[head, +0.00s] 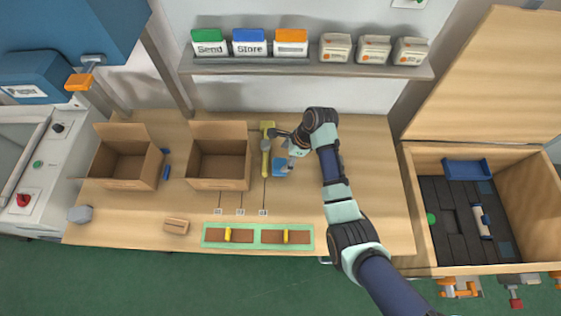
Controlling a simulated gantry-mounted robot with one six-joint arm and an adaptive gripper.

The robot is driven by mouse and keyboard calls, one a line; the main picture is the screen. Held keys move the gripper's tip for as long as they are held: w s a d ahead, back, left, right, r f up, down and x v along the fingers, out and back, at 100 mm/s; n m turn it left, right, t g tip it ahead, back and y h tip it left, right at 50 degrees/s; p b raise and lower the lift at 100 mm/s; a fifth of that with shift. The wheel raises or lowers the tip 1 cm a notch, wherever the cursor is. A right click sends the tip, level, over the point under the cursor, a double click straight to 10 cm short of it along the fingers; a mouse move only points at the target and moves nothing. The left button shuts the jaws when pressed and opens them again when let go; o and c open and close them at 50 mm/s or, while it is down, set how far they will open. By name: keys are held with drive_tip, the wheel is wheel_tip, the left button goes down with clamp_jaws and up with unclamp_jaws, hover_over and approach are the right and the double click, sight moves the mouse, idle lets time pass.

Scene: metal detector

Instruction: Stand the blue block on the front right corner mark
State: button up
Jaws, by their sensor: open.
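A small blue block (281,168) is on the wooden table, just right of a yellow upright tool-like thing (266,150). My gripper (284,138) is open, above and behind the blue block in the head view, close to the top of the yellow thing. I cannot tell whether its fingers touch anything. Several small white square marks (263,212) lie in a row in front of the boxes, with thin dark lines running back from some of them. I cannot make out which mark is the front right corner one.
Two open cardboard boxes (220,183) stand at the left. A large wooden crate (412,200) stands right. The table right of my arm looks clear.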

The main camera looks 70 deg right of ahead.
sight(280, 163)
drive_tip(key=b+x, duration=0.1)
drive_tip(key=x, duration=0.5)
drive_tip(key=shift+s+f+b, duration=0.1)
drive_tip(key=shift+f+b, duration=0.1)
drive_tip(key=shift+b, duration=0.1)
drive_tip(key=c, duration=1.3)
wheel_tip(280, 163, up, 20)
drive_tip(key=p, duration=0.4)
drive_tip(key=shift+c, duration=0.3)
